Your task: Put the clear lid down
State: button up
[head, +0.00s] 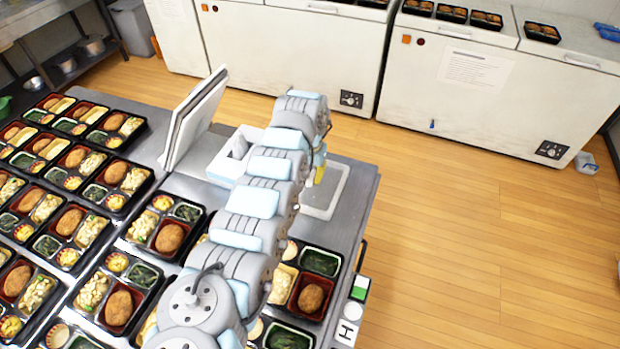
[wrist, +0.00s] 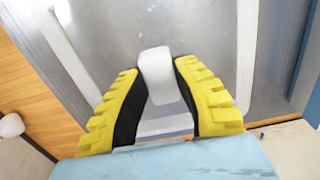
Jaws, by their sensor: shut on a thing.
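My gripper (wrist: 157,72) has its yellow fingers shut on the pale knob (wrist: 157,82) of the clear lid. In the wrist view the lid's whitish rim (wrist: 246,55) frames a see-through panel, with grey steel showing through it. In the head view my gripper (head: 319,174) is mostly hidden behind my arm, with a bit of yellow showing. The lid (head: 342,188) shows there to the right of my arm, over the steel table's right end. I cannot tell whether it touches the table.
A white tub (head: 225,165) stands left of the lid, partly behind my arm. White panels (head: 192,120) stand tilted farther left. Filled bento trays (head: 150,245) crowd the table's left and front. White chest freezers (head: 480,85) stand behind, across open wooden floor.

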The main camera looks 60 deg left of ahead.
aim_at(310, 176)
jog(key=shift+f, duration=0.55)
jog(key=shift+f, duration=0.1)
jog(key=o, duration=0.8)
jog(key=shift+o, duration=0.2)
notch_tip(310, 176, up, 12)
jog(key=p, duration=0.1)
dwell(0.4)
